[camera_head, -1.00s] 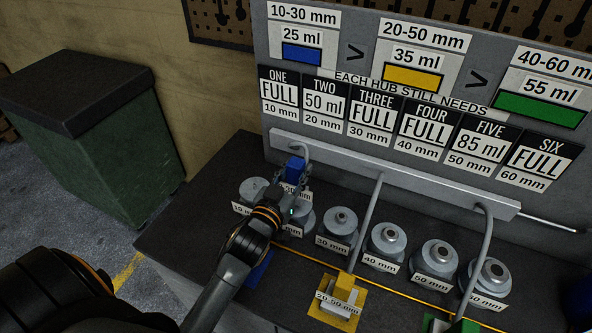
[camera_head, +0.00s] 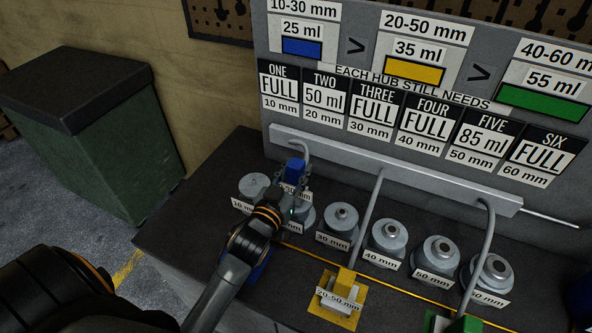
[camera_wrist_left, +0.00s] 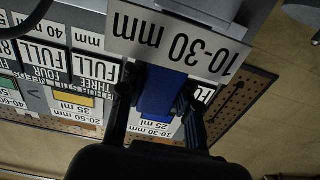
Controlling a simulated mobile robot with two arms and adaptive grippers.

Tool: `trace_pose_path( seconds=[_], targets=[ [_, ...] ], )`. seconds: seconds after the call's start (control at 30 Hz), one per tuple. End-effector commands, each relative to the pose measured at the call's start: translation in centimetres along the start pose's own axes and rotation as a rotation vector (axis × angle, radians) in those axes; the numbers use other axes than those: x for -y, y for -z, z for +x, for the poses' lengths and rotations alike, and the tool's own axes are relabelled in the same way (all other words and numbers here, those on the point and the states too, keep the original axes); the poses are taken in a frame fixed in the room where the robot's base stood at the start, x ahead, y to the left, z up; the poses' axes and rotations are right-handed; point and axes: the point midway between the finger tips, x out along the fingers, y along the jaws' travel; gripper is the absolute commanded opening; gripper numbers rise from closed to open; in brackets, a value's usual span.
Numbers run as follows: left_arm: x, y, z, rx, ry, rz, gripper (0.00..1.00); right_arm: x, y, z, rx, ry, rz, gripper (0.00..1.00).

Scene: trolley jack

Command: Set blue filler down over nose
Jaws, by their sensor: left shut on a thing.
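The blue filler (camera_head: 296,170) is held upright by my left gripper (camera_head: 293,192), among the hubs at the left of the row. Its blue body (camera_wrist_left: 165,92) and its 10-30 mm label (camera_wrist_left: 178,40) also show in the left wrist view, between the two fingers of my left gripper (camera_wrist_left: 158,105). The 20 mm hub (camera_head: 303,216) is below the filler, partly hidden behind my gripper. I cannot tell whether the filler touches the hub's nose. A grey hose runs up from behind the filler. My right gripper is not in view.
The 10 mm hub (camera_head: 254,186) is just left of the filler, and the 30 mm hub (camera_head: 340,222) is to the right. A yellow filler (camera_head: 343,288) sits on a yellow pad at the front. A grey rail (camera_head: 400,173) and sign board stand behind.

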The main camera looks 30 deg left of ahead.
Motion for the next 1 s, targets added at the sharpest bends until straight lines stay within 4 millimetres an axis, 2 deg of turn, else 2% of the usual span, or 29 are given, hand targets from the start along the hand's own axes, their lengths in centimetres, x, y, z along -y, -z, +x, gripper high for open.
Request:
trace_pose_path(
  seconds=[0.67, 0.7, 0.8, 0.83, 1.0],
  targets=[
    [0.0, -0.9, 0.1, -0.009, -0.001, -0.001, 0.0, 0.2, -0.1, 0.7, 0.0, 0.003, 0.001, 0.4],
    [0.0, -0.9, 0.1, -0.008, -0.001, -0.001, 0.35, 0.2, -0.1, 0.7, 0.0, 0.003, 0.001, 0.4],
    [0.0, -1.0, 0.0, -0.006, -0.001, -0.001, 0.55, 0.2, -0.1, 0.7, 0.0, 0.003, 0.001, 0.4],
    [0.0, -1.0, 0.0, -0.006, -0.001, -0.001, 0.59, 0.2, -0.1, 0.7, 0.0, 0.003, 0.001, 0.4],
    [0.0, -1.1, 0.0, -0.003, -0.001, -0.001, 0.59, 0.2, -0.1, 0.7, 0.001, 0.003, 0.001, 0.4]
  ],
)
